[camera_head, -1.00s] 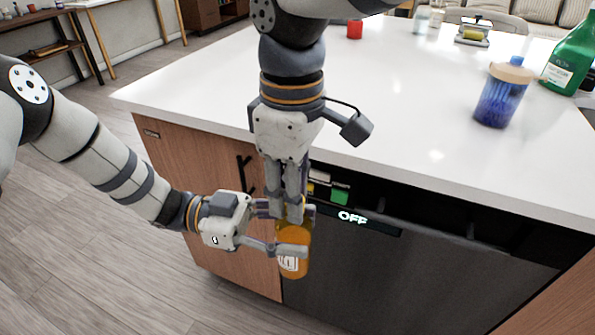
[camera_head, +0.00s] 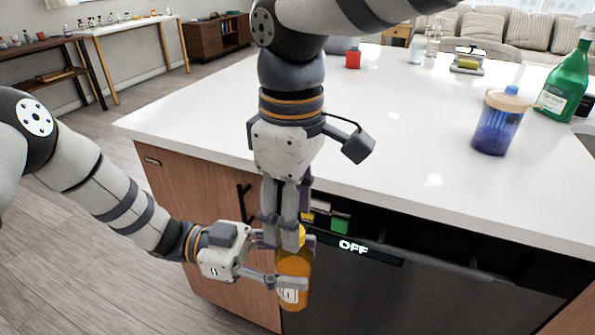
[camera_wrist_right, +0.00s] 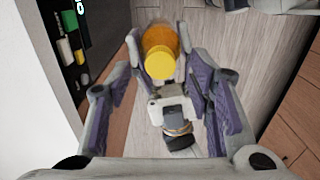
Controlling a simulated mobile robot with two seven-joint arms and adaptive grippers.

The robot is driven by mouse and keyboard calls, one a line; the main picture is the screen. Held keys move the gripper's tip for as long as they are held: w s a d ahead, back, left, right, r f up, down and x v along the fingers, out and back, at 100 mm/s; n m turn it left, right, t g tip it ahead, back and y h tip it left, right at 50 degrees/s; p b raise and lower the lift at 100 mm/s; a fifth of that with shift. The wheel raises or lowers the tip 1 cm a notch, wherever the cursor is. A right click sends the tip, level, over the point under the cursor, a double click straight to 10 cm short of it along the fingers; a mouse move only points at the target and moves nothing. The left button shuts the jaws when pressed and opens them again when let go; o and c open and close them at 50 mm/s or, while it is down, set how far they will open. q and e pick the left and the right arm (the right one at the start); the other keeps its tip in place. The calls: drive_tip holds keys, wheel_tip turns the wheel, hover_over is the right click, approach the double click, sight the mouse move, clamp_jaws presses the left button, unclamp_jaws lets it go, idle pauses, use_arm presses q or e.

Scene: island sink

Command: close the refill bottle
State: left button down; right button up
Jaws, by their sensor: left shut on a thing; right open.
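The refill bottle (camera_head: 294,268), amber with a pale label, is upright in front of the island. Its yellow cap (camera_head: 302,236) is on top; whether it is screwed tight I cannot tell. My left gripper (camera_head: 283,262) is shut on the bottle's body from the left. My right gripper (camera_head: 284,240) points down from above, fingers open near the cap and partly hiding it in the head view. In the right wrist view the round yellow cap (camera_wrist_right: 160,66) shows between the spread fingers of the right gripper (camera_wrist_right: 165,85), with the amber body (camera_wrist_right: 159,38) behind it.
The white island top (camera_head: 400,150) is just beyond the bottle, above a dark dishwasher front (camera_head: 430,285). On it stand a blue container (camera_head: 496,130), a green spray bottle (camera_head: 566,85) and a red item (camera_head: 353,58). Open floor (camera_head: 90,275) lies at the left.

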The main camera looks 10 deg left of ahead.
wheel_tip(320, 180, up, 10)
idle(0.3)
drive_tip(key=w+d+f+m+g+y, duration=0.1)
drive_tip(key=d+f+m, duration=0.25)
drive_tip(key=f, duration=0.45)
drive_tip(key=w+d+f+m+y, duration=0.1)
drive_tip(key=w+d+f+m, duration=0.1)
drive_tip(key=d+f, duration=0.45)
drive_tip(key=s+d+f+m+g, duration=0.1)
drive_tip(key=s+f+m, duration=0.1)
drive_tip(key=s+f, duration=0.35)
drive_tip(key=s+d+f+m, duration=0.1)
drive_tip(key=s+f, duration=0.1)
drive_tip(key=f, duration=0.6)
drive_tip(key=s+d+f+m+g, duration=0.1)
drive_tip(key=s+f+m, duration=0.15)
drive_tip(key=f, duration=0.45)
drive_tip(key=s+d+f+m, duration=0.1)
drive_tip(key=s+d, duration=0.3)
drive_tip(key=s, duration=0.4)
drive_tip(key=s+d+f+m+h, duration=0.1)
drive_tip(key=s+d+f, duration=0.3)
drive_tip(key=s, duration=0.4)
drive_tip(key=s+d+f+m+h, duration=0.1)
drive_tip(key=s+d+f+m, duration=0.1)
drive_tip(key=s+d, duration=0.4)
drive_tip(key=shift+s+f+t, duration=0.3)
drive_tip(key=shift+s+f, duration=0.45)
drive_tip(key=shift+s, duration=0.15)
